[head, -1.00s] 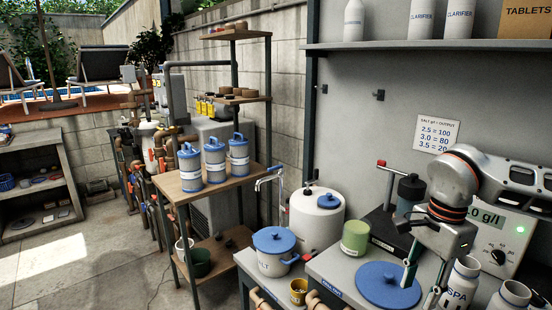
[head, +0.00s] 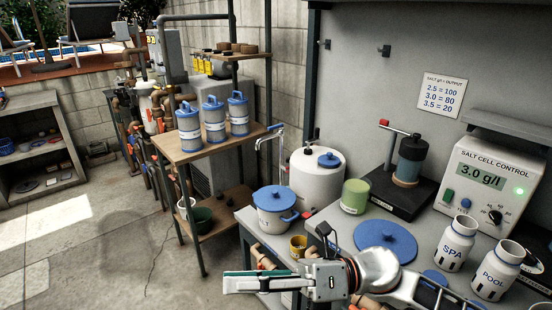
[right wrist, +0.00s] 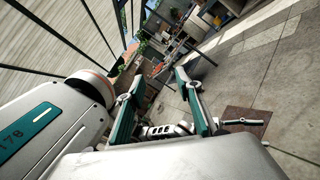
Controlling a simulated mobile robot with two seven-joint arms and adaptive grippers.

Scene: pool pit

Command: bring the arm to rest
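My right arm reaches in from the lower right of the head view. Its gripper (head: 232,282) points left, in front of the counter, with the teal-edged fingers seen from the side. In the right wrist view the two fingers of the right gripper (right wrist: 160,80) stand well apart, with nothing held between them. Behind the gap the paved floor and shelving show. My left gripper cannot be made out in either view.
A blue lid (head: 385,242) lies on the counter behind my right arm. A lidded pot (head: 275,211), green candle-like jar (head: 354,197), SPA jar (head: 457,243) and POOL jar (head: 495,270) stand nearby. A wooden shelf (head: 190,152) holds blue-topped canisters. Floor at left is clear.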

